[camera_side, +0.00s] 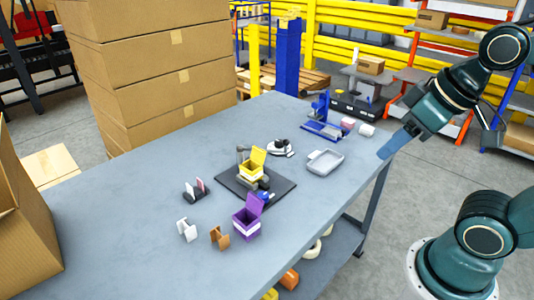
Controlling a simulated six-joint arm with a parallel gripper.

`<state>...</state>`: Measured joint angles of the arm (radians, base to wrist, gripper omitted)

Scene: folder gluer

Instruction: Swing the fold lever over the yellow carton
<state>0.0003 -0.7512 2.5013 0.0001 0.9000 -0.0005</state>
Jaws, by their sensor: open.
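The yellow carton (252,170) sits on a dark base plate (228,181) near the middle of the table, its lid flap standing up. A grey upright part (241,154) stands behind it on the left. A dark rounded part (264,183) and a small blue part (265,196) are at its front right. I cannot tell which of these is the fold lever; none visibly lies over the carton. My gripper (388,152) is open, with blue fingers, above the table's right edge, far from the carton. The gap between its fingers does not show clearly.
A purple open box (247,222) stands just in front of the plate. White (187,230) and brown (220,237) holders and a dark rack (195,190) lie to the left. Large cartons (160,80) stand behind.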

